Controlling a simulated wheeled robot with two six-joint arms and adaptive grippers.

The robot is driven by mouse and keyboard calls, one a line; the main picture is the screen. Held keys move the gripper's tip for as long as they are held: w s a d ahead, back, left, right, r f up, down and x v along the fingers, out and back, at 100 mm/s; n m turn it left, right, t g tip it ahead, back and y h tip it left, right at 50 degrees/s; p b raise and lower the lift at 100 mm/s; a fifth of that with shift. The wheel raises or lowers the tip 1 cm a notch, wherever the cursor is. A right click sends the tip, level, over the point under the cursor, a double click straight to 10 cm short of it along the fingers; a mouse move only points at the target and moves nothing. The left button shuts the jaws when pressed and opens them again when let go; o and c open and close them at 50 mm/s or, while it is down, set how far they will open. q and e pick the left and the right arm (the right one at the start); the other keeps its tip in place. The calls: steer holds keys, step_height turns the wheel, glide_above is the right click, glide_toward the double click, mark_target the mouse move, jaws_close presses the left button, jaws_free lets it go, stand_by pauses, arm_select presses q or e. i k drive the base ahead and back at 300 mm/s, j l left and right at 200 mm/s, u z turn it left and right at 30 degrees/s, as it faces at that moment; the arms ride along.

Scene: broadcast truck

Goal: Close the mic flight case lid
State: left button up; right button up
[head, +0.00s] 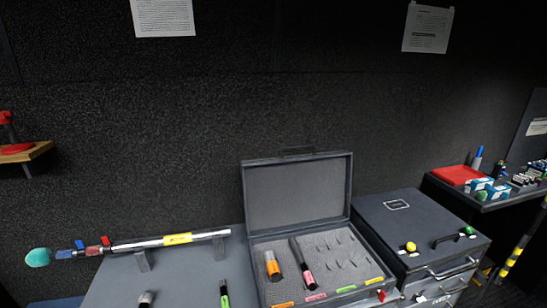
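The mic flight case (262,240) stands open on a grey counter in the middle of the head view. Its lid (296,192) stands up nearly vertical at the back of the case, with its grey lining facing me and a dark handle on its top edge. Grey foam in the base holds a mic with an orange band (272,265) and a mic with a pink band (303,268). Several small slots show in the foam beside them. Coloured labels run along the front rim. Neither of my grippers is in view.
A boom pole (205,236) with a green tip lies on supports left of the case. Loose mics (224,292) lie on the counter in front. A closed dark case (425,228) stands to the right. A side table with a red tray (456,175) is farther right.

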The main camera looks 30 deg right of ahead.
mark_target(282, 194)
steer(key=i+z, duration=0.1)
steer(key=z, duration=0.7)
steer(key=i+j+z, duration=0.1)
steer(key=z, duration=0.3)
